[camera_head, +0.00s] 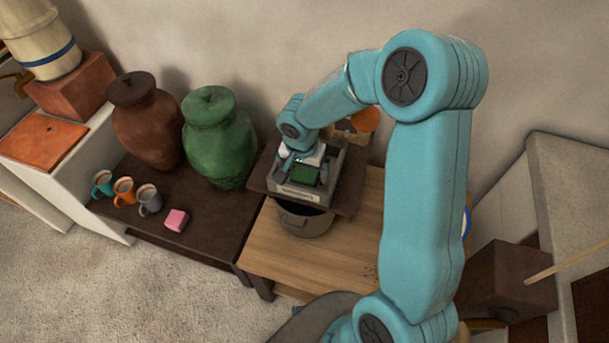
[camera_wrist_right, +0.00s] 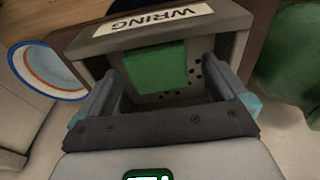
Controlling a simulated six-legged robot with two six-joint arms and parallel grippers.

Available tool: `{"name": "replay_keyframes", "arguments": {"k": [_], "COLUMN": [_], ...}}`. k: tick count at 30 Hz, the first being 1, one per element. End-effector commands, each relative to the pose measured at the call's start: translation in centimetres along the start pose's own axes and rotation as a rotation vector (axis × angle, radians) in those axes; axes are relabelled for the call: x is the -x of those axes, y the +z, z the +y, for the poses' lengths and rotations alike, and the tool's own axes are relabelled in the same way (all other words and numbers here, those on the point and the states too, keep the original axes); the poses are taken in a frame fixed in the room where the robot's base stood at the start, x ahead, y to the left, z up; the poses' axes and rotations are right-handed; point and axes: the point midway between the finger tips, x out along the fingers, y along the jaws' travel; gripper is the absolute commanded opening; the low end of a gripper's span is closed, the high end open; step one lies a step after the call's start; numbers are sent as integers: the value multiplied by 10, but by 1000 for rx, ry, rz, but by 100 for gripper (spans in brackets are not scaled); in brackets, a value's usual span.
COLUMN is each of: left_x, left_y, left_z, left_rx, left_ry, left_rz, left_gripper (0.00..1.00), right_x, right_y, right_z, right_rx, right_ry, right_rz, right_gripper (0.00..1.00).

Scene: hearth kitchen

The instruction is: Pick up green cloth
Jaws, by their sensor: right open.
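The green cloth (camera_head: 307,177) is a small folded block in a grey open box (camera_head: 296,194) with a label on its front. In the right wrist view the cloth (camera_wrist_right: 157,68) lies against the box wall below the "WRING" label, above a floor with dark holes. My right gripper (camera_wrist_right: 165,82) is open, its two fingers reaching into the box on either side of the cloth with gaps between. In the head view the right gripper (camera_head: 304,166) is over the back of the box, its fingertips partly hidden. My left gripper is not in view.
The box stands on a dark board over a round pot (camera_head: 304,220) on a wooden table (camera_head: 290,255). Left are a green jar (camera_head: 216,140), a brown jar (camera_head: 146,120), several mugs (camera_head: 124,189) and a pink block (camera_head: 176,220). My right arm hides part of the table.

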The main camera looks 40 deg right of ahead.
Motion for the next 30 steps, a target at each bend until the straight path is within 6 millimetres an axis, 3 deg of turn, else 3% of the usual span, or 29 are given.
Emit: {"name": "replay_keyframes", "arguments": {"k": [6, 11, 14, 22, 26, 30], "left_x": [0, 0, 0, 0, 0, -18], "left_y": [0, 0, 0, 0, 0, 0], "left_z": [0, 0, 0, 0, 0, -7], "left_rx": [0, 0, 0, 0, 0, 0], "left_ry": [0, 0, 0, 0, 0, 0], "left_rz": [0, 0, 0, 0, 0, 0], "left_gripper": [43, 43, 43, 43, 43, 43], "right_x": [0, 0, 0, 3, 16, 10], "right_y": [0, 0, 0, -1, -4, 1], "right_z": [0, 0, 0, 0, -1, 0], "right_rx": [0, 0, 0, 0, -2, 5], "right_ry": [0, 0, 0, -1, -3, 1], "right_rz": [1, 1, 1, 2, 4, 75], "right_gripper": [97, 45, 37, 37, 37, 37]}}
